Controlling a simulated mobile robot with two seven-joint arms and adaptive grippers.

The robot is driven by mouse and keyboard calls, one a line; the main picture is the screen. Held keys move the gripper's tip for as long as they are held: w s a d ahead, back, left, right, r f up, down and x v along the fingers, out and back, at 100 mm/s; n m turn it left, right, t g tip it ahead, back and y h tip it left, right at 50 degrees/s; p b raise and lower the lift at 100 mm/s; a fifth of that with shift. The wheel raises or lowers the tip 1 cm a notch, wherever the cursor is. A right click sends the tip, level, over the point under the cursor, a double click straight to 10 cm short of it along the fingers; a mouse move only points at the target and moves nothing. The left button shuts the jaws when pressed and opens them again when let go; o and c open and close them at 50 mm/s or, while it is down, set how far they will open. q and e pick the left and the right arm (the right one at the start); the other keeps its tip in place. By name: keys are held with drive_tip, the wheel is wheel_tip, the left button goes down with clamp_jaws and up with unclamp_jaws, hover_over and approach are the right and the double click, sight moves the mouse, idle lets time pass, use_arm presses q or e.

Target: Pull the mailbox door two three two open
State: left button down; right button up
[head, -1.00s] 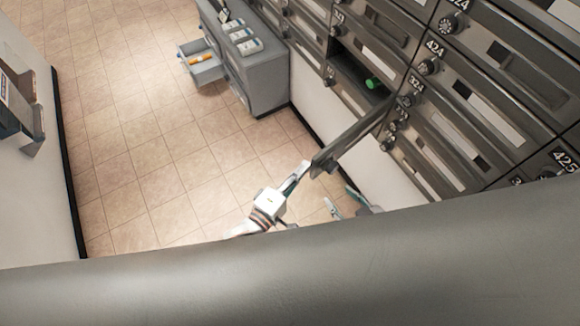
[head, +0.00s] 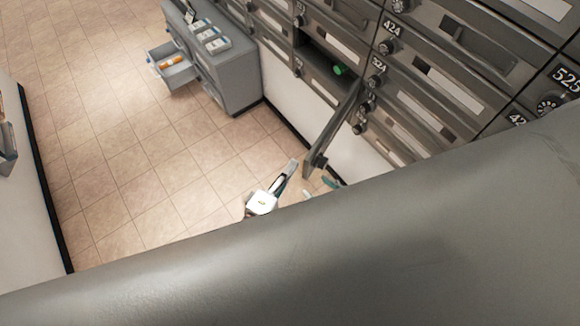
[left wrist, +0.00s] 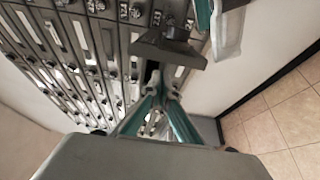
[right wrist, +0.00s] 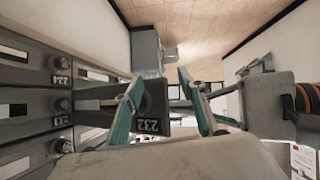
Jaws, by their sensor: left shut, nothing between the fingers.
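The dark metal mailbox door 232 (head: 332,128) stands swung out from the mailbox wall in the head view. Its number shows in the right wrist view (right wrist: 151,126). The open compartment (head: 316,57) holds a green item (head: 340,70). My left gripper (head: 290,168) is shut and empty, beside the door's free end. In the left wrist view its teal fingers (left wrist: 156,88) meet below the dark door panel (left wrist: 168,48). My right gripper (right wrist: 158,82) has its teal fingers apart, with the door partly between and behind them. I cannot tell if either gripper touches the door.
Mailbox rows with dials fill the right of the head view (head: 440,75). A grey cabinet (head: 238,80) with an open drawer (head: 173,68) stands beyond. Tiled floor (head: 120,150) is free to the left. My arm hides the bottom of the head view.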

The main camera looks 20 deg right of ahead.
use_arm(q)
drive_tip(key=v, duration=1.2)
